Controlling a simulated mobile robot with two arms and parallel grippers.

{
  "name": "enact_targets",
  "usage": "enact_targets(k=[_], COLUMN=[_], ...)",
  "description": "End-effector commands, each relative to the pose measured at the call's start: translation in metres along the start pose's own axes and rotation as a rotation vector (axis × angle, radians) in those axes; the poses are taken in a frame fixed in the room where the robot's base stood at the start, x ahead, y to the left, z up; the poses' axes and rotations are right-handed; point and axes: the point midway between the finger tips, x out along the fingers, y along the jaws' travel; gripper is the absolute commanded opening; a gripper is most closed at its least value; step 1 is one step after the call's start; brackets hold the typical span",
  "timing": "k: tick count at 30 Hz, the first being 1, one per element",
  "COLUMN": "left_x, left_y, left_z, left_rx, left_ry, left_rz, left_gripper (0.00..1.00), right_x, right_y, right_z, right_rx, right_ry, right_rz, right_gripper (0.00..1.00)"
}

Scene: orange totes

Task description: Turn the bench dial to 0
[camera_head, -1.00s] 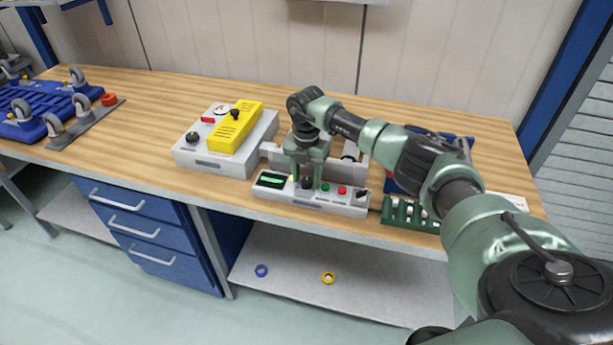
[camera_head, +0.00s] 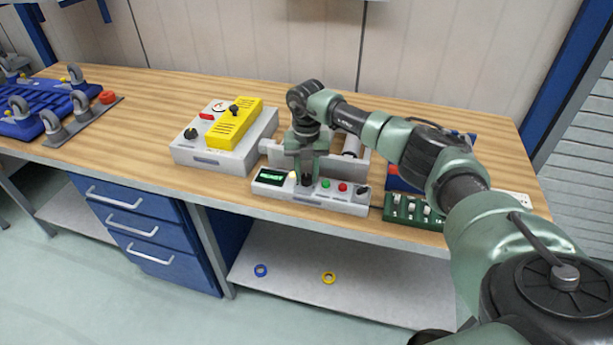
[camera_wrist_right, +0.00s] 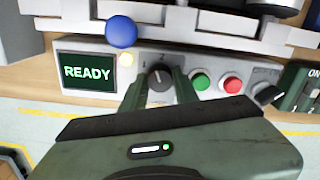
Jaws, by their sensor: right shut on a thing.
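The bench dial (camera_wrist_right: 160,78) is a round dark knob with a pale pointer line, on the front face of a light grey control panel (camera_head: 325,204). In the right wrist view it sits between the two fingers of my right gripper (camera_wrist_right: 160,90), which is shut on it. In the head view my right gripper (camera_head: 307,180) points down at the panel and partly hides the dial. My left gripper is not in view.
Right of the dial are a green button (camera_wrist_right: 201,81), a red button (camera_wrist_right: 233,84) and a black switch (camera_wrist_right: 270,94). A blue ball-shaped knob (camera_wrist_right: 121,32) stands behind. A grey box with a yellow cover (camera_head: 235,123) is left; a green switch block (camera_head: 415,211) is right.

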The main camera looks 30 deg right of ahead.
Motion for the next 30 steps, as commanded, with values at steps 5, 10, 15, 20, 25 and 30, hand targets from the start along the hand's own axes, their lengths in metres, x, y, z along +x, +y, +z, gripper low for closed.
enact_targets(k=[5,10,15,20,25,30], left_x=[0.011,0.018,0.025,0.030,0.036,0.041], left_y=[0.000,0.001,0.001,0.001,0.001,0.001], left_z=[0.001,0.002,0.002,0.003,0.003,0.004], left_rx=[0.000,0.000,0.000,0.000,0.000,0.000], left_ry=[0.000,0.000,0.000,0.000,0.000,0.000], left_rz=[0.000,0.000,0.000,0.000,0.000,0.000], left_gripper=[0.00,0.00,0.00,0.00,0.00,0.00], right_x=[0.002,0.001,0.001,0.001,0.001,0.001], right_y=[0.000,0.000,0.000,0.000,0.000,0.000], right_z=[0.000,0.000,0.000,0.000,0.001,0.000], right_rx=[-0.169,-0.331,-0.492,-0.643,-0.804,-0.966], right_ry=[0.000,0.000,-0.001,-0.001,-0.002,-0.001], right_rz=[0.000,0.001,0.000,0.001,0.000,0.000], right_gripper=[0.00,0.00,0.00,0.00,0.00,0.00])
